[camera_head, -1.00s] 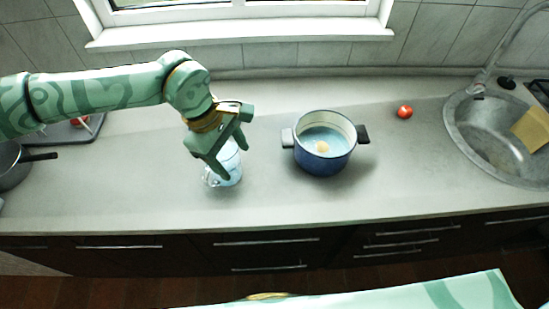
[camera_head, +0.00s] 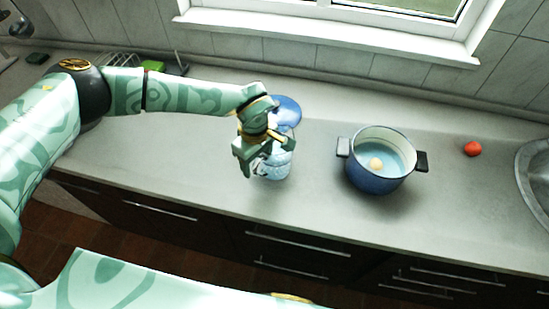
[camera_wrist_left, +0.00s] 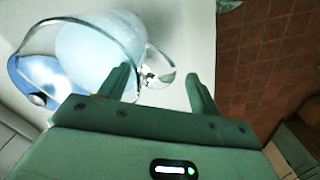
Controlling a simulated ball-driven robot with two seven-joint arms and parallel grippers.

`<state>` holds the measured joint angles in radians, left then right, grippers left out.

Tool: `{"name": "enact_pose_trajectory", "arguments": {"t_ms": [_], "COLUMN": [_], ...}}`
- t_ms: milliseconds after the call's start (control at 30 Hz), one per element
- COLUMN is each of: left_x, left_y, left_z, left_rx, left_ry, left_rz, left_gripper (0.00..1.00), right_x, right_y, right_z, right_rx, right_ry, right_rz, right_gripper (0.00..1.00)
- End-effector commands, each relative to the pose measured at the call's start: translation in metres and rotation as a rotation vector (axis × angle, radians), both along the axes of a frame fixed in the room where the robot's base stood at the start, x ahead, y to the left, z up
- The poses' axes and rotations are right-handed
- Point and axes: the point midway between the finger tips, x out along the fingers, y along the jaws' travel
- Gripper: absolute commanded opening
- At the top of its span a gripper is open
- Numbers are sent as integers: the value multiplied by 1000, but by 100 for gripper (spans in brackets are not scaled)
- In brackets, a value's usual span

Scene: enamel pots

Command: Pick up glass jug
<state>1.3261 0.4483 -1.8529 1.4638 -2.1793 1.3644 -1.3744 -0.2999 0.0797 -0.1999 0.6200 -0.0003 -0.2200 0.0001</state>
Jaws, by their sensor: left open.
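The clear glass jug (camera_head: 279,165) stands upright on the counter, left of the blue pot, and seems to hold something pale blue. My left gripper (camera_head: 246,160) is open at the jug's left side and hides part of it. In the left wrist view the jug (camera_wrist_left: 92,38) fills the upper left, seen from above its rim. Its curved glass handle (camera_wrist_left: 165,80) shows between the two spread fingers of the left gripper (camera_wrist_left: 160,82). I cannot tell whether a finger touches the glass. My right gripper is out of view.
A blue lid (camera_head: 288,108) lies behind the jug. The blue two-handled pot (camera_head: 375,181) with something round inside stands to the right. A tomato (camera_head: 472,149) and the sink (camera_head: 537,185) are farther right. The counter's front edge is close to the jug.

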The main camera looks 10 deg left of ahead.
Motion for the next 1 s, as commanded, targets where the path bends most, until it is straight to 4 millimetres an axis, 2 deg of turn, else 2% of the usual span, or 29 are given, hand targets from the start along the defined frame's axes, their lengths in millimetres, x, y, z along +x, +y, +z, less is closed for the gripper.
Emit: {"name": "enact_pose_trajectory", "arguments": {"t_ms": [100,200,467,600,700,1000], "left_x": [-2,-1,-1,-1,-1,-1], "left_y": [-2,-1,-1,-1,-1,-1], "left_z": [-22,-32,-35,-35,-35,-34], "left_rx": [1,0,0,0,0,0], "left_ry": [2,1,-1,0,0,-1], "left_rz": [1,1,0,1,1,2], "left_gripper": [63,63,63,24,0,0], "right_x": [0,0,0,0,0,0], "right_y": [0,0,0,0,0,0], "right_z": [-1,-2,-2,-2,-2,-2], "right_rx": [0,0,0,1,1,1], "right_ry": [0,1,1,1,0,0], "right_rz": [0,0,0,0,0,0], "right_gripper": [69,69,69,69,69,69]}}
